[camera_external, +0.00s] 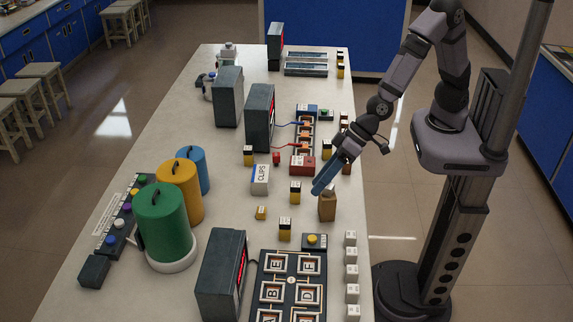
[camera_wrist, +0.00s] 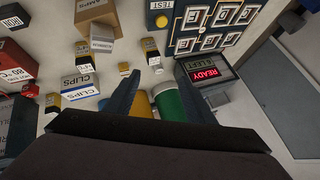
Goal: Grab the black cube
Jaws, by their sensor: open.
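I cannot single out a plain black cube. Several small black-and-yellow blocks stand on the table; one (camera_external: 295,191) is just left of my gripper (camera_external: 321,188), and another (camera_external: 285,229) is nearer the camera. A dark box (camera_external: 94,271) sits at the table's left edge, at the end of a button panel. In the wrist view, my gripper (camera_wrist: 158,80) is open, with nothing between its fingers. Black-and-yellow blocks (camera_wrist: 82,52) lie beyond the left finger.
A brown block (camera_external: 327,207) stands close below my gripper. A white CLIPS box (camera_external: 260,180), a green canister (camera_external: 163,225), dark display boxes (camera_external: 221,277) and a lettered tray board (camera_external: 291,279) take up table space. Small white cubes (camera_external: 351,272) line the right edge.

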